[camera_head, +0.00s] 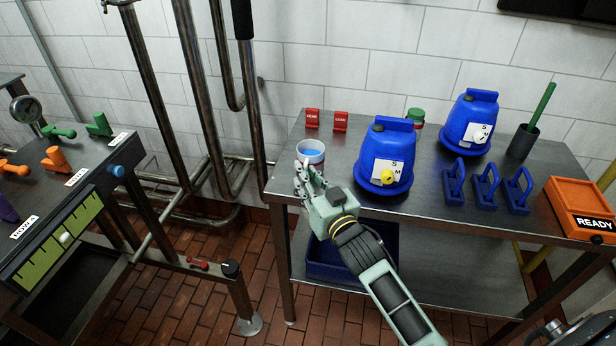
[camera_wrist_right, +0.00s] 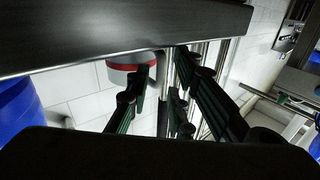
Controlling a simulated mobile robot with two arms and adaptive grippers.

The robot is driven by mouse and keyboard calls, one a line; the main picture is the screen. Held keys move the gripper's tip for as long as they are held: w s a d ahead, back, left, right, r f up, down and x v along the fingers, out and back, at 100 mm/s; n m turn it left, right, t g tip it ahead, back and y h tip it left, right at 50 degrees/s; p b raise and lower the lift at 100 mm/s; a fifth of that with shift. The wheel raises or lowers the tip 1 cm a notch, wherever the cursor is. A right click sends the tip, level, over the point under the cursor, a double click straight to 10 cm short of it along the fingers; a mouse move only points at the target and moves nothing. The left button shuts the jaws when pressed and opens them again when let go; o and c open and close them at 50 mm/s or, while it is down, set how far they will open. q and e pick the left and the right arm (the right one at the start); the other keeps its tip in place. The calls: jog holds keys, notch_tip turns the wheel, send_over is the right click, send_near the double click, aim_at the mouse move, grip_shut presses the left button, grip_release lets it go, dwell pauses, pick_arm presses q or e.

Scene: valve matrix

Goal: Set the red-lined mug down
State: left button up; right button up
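The mug (camera_head: 311,151) stands upright at the left front corner of the steel table. It is pale with a red band, and its inside looks blue. My right gripper (camera_head: 308,178) is just in front of it and hides its lower part. In the right wrist view the mug (camera_wrist_right: 131,70) shows beyond the fingers at one side, partly behind the dark edge. There the fingers (camera_wrist_right: 166,78) are spread, with nothing held between them. I cannot tell whether a finger touches the mug. My left gripper is not in view.
The steel table (camera_head: 330,172) also holds two blue jugs (camera_head: 386,158), red tags (camera_head: 340,121), blue handled blocks (camera_head: 486,189) and an orange READY box (camera_head: 585,208). A blue bin (camera_head: 335,258) sits on the lower shelf. Pipes (camera_head: 190,70) stand behind, left of the table.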

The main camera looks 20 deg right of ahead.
jog(key=shift+r, duration=0.1)
jog(key=shift+s, duration=0.2)
jog(key=s, duration=1.2)
jog(key=s+f+g, duration=0.3)
jog(key=f, duration=1)
jog(key=s+d+f+g, duration=0.1)
jog(key=s+f+g, duration=0.2)
jog(key=f, duration=0.9)
jog(key=s+f+g, duration=0.2)
jog(key=s+f, duration=0.1)
jog(key=f, duration=1)
jog(key=s+f+g, duration=0.3)
jog(key=s+f, duration=0.4)
jog(key=s, duration=0.3)
jog(key=s+f+n+g, duration=0.1)
jog(key=s+f+g, duration=0.2)
jog(key=s+f, duration=0.3)
jog(key=s+f+n+g+h, duration=0.1)
jog(key=s+f+g, duration=0.2)
jog(key=s+f, duration=0.4)
jog(key=s, duration=0.9)
jog(key=shift+s+f, duration=0.2)
jog(key=shift+f, duration=0.15)
